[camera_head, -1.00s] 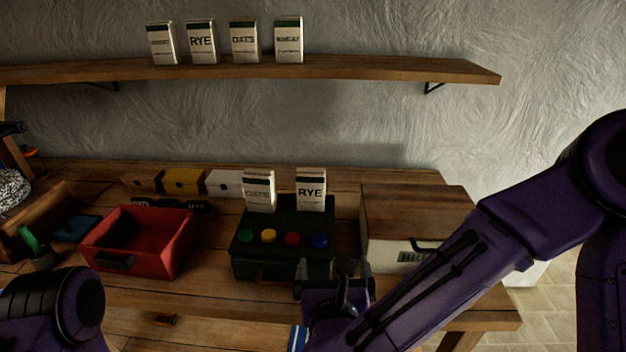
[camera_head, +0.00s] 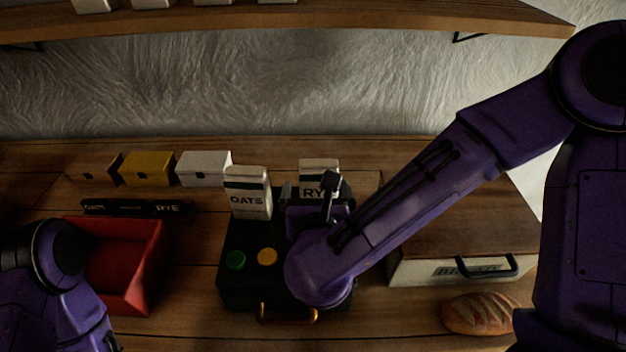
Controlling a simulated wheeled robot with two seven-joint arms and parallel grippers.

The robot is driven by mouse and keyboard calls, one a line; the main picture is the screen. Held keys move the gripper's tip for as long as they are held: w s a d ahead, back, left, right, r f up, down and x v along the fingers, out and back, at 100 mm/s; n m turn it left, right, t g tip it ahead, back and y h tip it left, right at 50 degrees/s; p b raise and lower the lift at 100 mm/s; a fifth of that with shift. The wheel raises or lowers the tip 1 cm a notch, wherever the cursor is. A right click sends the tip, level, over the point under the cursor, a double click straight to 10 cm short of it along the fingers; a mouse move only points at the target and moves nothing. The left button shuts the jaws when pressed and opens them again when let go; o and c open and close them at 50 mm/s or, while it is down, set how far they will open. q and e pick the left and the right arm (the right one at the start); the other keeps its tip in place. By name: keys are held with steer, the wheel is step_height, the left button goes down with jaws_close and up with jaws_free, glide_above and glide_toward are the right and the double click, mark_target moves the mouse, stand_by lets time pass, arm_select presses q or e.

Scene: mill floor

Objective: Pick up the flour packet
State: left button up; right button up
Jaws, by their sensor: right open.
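A white flour packet marked RYE (camera_head: 318,169) stands upright at the back of a dark box with coloured buttons (camera_head: 238,284). A white packet marked OATS (camera_head: 247,193) stands beside it on the left. My right gripper (camera_head: 310,191) is open, just in front of the RYE packet, with its fingers pointing away from me. The gripper and my right arm hide the packet's lower part and some of the buttons. I cannot tell whether the fingers touch the packet. My left arm shows at the lower left; its gripper is out of view.
A red open bin (camera_head: 150,262) is at left. Small brown (camera_head: 93,168), yellow (camera_head: 147,168) and white boxes (camera_head: 203,168) line the back. A bread bin (camera_head: 430,269) and loaf (camera_head: 480,313) are at right. A shelf (camera_head: 330,18) with packets hangs above.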

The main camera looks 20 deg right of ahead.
steer(key=shift+w+d+p, duration=0.35)
steer(key=shift+p, duration=0.05)
steer(key=p+x, duration=0.2)
steer(key=x, duration=0.4)
steer(key=shift+w+d+f+p, duration=0.1)
steer(key=shift+w+p, duration=0.2)
steer(key=shift+p, duration=0.1)
arm_select(q)
steer(key=r, duration=0.3)
steer(key=shift+s+d+r, duration=0.1)
steer(key=shift+s+r, duration=0.1)
steer(key=shift+r, duration=0.1)
arm_select(e)
steer(key=shift+s, duration=0.1)
steer(key=c, duration=1.1)
